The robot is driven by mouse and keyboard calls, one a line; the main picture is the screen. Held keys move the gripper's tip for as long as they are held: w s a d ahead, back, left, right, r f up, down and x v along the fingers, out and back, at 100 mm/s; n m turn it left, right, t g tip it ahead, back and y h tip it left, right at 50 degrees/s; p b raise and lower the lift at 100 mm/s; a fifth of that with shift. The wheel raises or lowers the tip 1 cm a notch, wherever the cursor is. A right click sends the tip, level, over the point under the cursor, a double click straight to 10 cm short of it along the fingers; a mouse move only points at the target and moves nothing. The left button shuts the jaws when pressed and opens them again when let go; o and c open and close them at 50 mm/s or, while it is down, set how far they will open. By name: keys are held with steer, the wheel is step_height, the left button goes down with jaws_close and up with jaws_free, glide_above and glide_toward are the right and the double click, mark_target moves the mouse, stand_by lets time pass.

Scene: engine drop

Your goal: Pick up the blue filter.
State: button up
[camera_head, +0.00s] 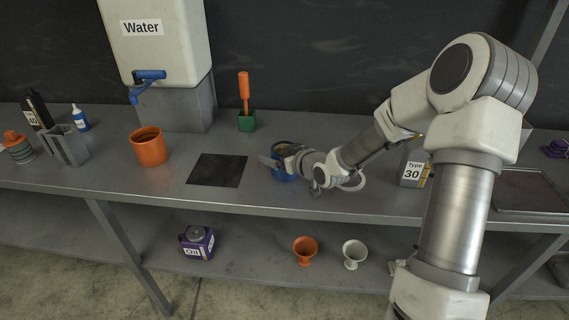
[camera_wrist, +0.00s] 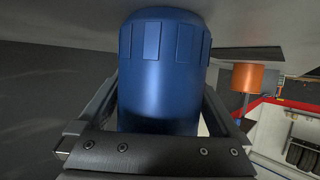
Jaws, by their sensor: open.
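The blue filter (camera_wrist: 163,75) fills the middle of the wrist view, a blue cylinder with raised ribs near one end. In the head view the blue filter (camera_head: 281,172) stands on the bench right of the dark mat, partly hidden by my gripper (camera_head: 275,163). In the wrist view my gripper (camera_wrist: 160,100) has one finger on each side of the filter. The jaws are open around it. Whether a finger touches it is hard to tell.
A black mat (camera_head: 217,170) lies left of the filter, with an orange cup (camera_head: 149,147) beyond it. A green holder with an orange-handled tool (camera_head: 245,103) stands behind. A box marked Type 30 (camera_head: 412,172) stands to the right, close to my arm.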

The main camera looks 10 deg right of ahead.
steer(key=c, duration=1.3)
steer(key=shift+c, duration=0.8)
steer(key=shift+r, duration=0.15)
